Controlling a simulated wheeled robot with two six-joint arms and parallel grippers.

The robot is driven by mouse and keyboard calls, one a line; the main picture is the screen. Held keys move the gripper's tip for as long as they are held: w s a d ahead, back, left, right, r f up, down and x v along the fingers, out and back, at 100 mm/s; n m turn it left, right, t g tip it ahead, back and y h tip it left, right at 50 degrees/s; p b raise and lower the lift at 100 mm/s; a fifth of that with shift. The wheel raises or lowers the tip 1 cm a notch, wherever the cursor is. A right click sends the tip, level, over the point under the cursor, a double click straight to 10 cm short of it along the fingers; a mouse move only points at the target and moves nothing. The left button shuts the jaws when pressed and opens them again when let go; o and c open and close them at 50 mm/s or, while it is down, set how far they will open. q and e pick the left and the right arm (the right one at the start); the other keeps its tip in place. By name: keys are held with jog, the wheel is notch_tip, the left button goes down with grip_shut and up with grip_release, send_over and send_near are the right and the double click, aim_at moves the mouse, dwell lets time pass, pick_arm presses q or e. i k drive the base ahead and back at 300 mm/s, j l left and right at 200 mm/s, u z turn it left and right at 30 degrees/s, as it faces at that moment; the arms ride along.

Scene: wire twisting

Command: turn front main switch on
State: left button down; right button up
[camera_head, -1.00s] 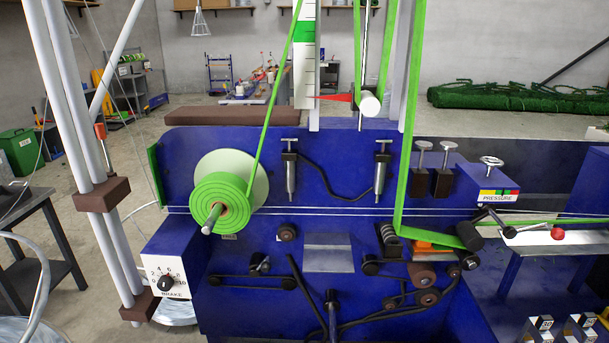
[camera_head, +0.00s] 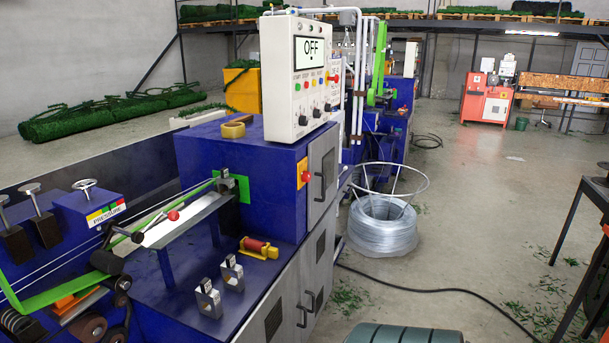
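A red knob on a yellow plate (camera_head: 304,175) is on the end face of the blue machine cabinet (camera_head: 230,155), near the middle of the head view. It looks like a rotary main switch, but its setting is too small to read. A white control box (camera_head: 300,100) stands on top of the cabinet. Neither of my grippers is in view.
Grey cabinet doors with handles (camera_head: 311,302) face right. A wire coil (camera_head: 383,225) in a ring stand is on the floor beyond. A black cable (camera_head: 440,288) crosses the floor. A dark table (camera_head: 592,215) stands at right, and a green ribbed object (camera_head: 405,335) is at the bottom edge.

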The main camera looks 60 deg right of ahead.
aim_at(306, 175)
jog(key=z, duration=2.1)
